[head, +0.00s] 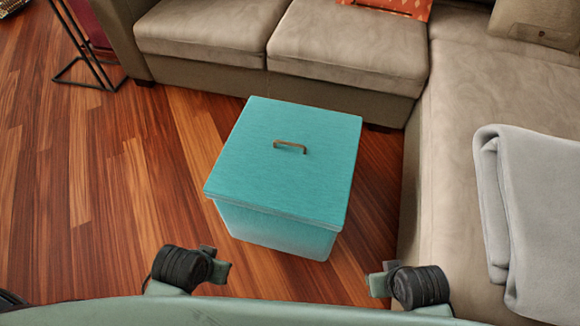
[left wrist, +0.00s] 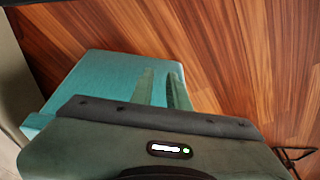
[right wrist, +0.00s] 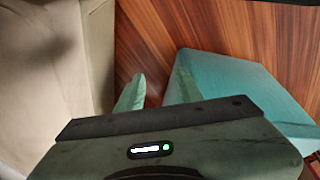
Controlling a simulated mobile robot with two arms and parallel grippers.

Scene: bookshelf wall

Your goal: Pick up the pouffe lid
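The teal pouffe (head: 275,232) stands on the wood floor in front of the sofa. Its flat square teal lid (head: 270,175) sits on top, with a small brown bar handle (head: 290,146) near the middle. My left gripper (left wrist: 162,70) is open and empty; the pouffe lies beyond its fingers in the left wrist view (left wrist: 100,75). My right gripper (right wrist: 160,75) is open and empty, more widely parted; the pouffe is beyond and right of it in the right wrist view (right wrist: 225,90). Neither gripper touches the lid. The handle is not visible in either wrist view.
A beige sectional sofa (head: 345,55) runs behind the pouffe and along its right side, close to it. A grey blanket (head: 535,200) lies on the right section. A black-framed side table (head: 85,50) stands at the upper left. The floor (head: 90,200) left of the pouffe is clear.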

